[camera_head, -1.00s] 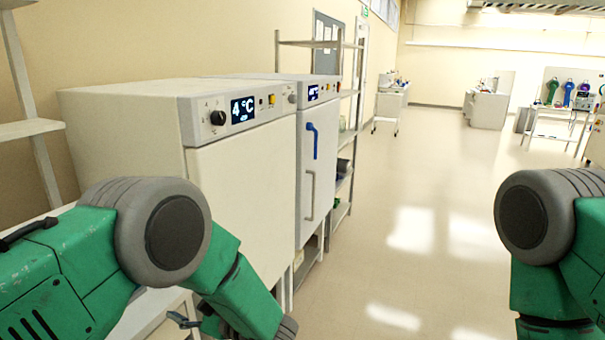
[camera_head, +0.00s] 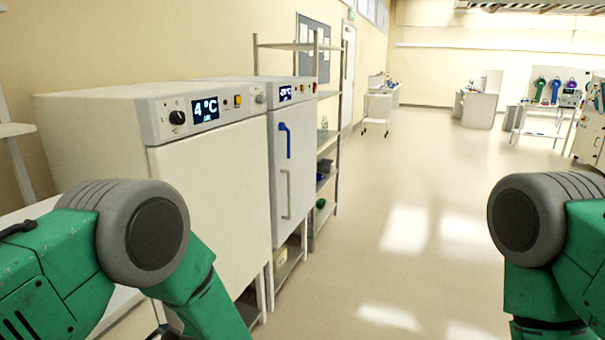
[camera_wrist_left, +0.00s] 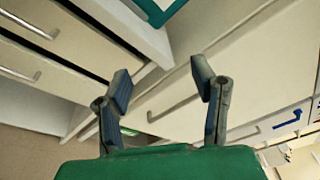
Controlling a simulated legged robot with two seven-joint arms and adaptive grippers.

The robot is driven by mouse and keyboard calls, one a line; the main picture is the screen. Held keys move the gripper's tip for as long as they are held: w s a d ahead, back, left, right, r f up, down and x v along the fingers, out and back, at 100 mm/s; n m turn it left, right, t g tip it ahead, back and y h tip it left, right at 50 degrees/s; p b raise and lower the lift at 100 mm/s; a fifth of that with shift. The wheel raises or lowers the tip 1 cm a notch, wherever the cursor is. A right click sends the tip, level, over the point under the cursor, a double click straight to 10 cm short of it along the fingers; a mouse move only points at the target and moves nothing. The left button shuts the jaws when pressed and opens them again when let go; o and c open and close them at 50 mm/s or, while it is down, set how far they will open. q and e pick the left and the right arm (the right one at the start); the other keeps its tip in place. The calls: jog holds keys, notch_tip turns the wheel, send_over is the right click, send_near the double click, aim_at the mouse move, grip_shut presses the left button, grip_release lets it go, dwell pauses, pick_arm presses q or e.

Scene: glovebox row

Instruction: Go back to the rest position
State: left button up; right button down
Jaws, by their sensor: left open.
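My left gripper (camera_wrist_left: 161,84) is open and empty in the left wrist view, its two dark fingers spread apart. In the head view only a small bit of my left gripper (camera_head: 165,332) shows at the bottom edge, mostly hidden by my own green forearm. My right arm's shoulder and upper part show at the right of the head view. The right gripper is out of the picture.
A white 4°C cabinet (camera_head: 210,185) stands close on the left, with a second cabinet (camera_head: 294,170) behind it. A metal shelf rack (camera_head: 336,140) follows. Drawers (camera_wrist_left: 60,60) show in the wrist view. The floor (camera_head: 400,240) at centre is clear.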

pick_arm(q)
jog(key=s+a+f+n+g+h+b, duration=0.1)
jog(key=s+f+n+h+b, duration=0.15)
jog(key=s+f+h, duration=0.4)
jog(key=s+a+f+n+g+h+b, duration=0.1)
jog(key=s+f+n+h+b, duration=0.2)
jog(key=s+f, duration=0.65)
jog(key=s+f+n+g+h, duration=0.2)
jog(key=s+f+n+g, duration=0.1)
jog(key=s, duration=0.6)
jog(key=s+d+f+n+g+h, duration=0.1)
jog(key=s+f+n+g+h, duration=0.1)
jog(key=s, duration=0.8)
jog(key=shift+s+d+f+n+g+h+b, duration=0.15)
jog(key=shift+s+f+n+g+h+b, duration=0.35)
jog(key=shift+n+g, duration=0.55)
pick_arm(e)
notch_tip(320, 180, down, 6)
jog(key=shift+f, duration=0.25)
pick_arm(q)
jog(key=shift+w+d, duration=0.2)
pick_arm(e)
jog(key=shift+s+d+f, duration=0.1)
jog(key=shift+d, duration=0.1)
